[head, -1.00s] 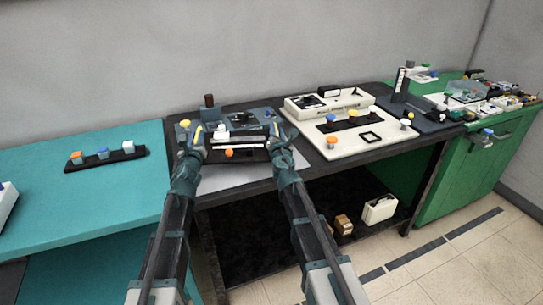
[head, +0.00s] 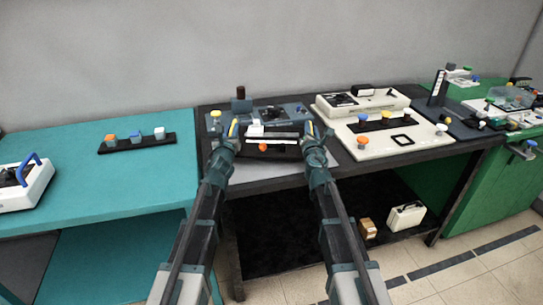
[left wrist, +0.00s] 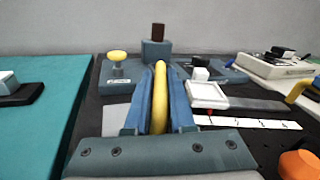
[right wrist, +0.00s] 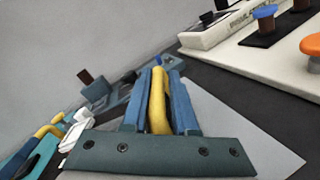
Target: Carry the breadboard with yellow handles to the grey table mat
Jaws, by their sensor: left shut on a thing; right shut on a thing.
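The breadboard is a dark board (head: 285,152) with a white numbered strip, an orange knob and a white block on it. My left gripper (head: 233,128) is shut on its left yellow handle; the left wrist view shows that handle (left wrist: 160,95) between the fingers. My right gripper (head: 311,130) is shut on the right yellow handle, seen between the fingers in the right wrist view (right wrist: 160,105). The light grey mat (head: 262,171) lies on the dark table, partly hidden under the board. I cannot tell whether the board touches it.
Behind the board stands a blue-grey panel (head: 290,112) with a dark-topped post. To the right are a cream panel (head: 420,146) and a white instrument (head: 335,113). A teal table (head: 100,185) adjoins at left, holding a dark strip of knobs (head: 150,141).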

